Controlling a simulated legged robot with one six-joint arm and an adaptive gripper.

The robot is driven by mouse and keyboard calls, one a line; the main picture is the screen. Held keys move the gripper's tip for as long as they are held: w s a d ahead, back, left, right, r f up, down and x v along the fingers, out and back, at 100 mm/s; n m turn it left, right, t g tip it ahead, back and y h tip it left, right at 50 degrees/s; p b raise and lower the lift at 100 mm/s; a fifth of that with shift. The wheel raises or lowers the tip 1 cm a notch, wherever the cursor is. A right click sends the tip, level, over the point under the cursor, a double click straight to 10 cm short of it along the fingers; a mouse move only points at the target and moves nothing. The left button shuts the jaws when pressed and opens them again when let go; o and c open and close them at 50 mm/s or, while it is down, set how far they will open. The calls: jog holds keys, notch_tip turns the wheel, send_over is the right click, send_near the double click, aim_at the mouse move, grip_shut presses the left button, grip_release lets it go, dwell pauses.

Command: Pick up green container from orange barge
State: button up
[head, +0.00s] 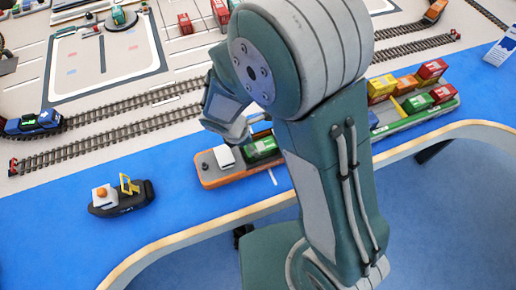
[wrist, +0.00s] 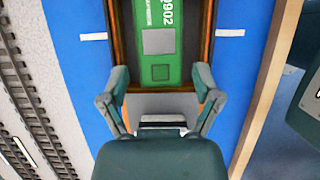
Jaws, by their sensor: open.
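The green container (head: 262,149) sits on the orange barge (head: 212,183) in the head view, partly hidden behind my arm. In the wrist view the green container (wrist: 158,62) with white markings lies lengthwise in the barge, between its orange and dark side walls (wrist: 207,30). My gripper (wrist: 161,88) is open, with one finger to each side of the container's near end. No contact with the container can be made out.
A green barge (head: 412,122) loaded with several coloured containers lies to the right. A small black tugboat (head: 122,199) sits on the blue water strip to the left. Railway tracks (head: 110,137) run behind the water. The table's wooden edge (head: 190,240) is in front.

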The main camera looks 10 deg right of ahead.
aim_at(259, 146)
jog(key=x, duration=0.2)
jog(key=d+x, duration=0.1)
jog(key=x, duration=0.2)
jog(key=shift+w+r, duration=0.1)
jog(key=shift+r, duration=0.1)
jog(key=shift+f, duration=0.2)
jog(key=shift+a, duration=0.3)
jog(key=shift+c, duration=1.2)
jog(key=c, duration=0.6)
jog(key=shift+d, duration=0.1)
jog(key=shift+c, duration=0.7)
jog(key=shift+d, duration=0.1)
jog(key=shift+r, duration=0.1)
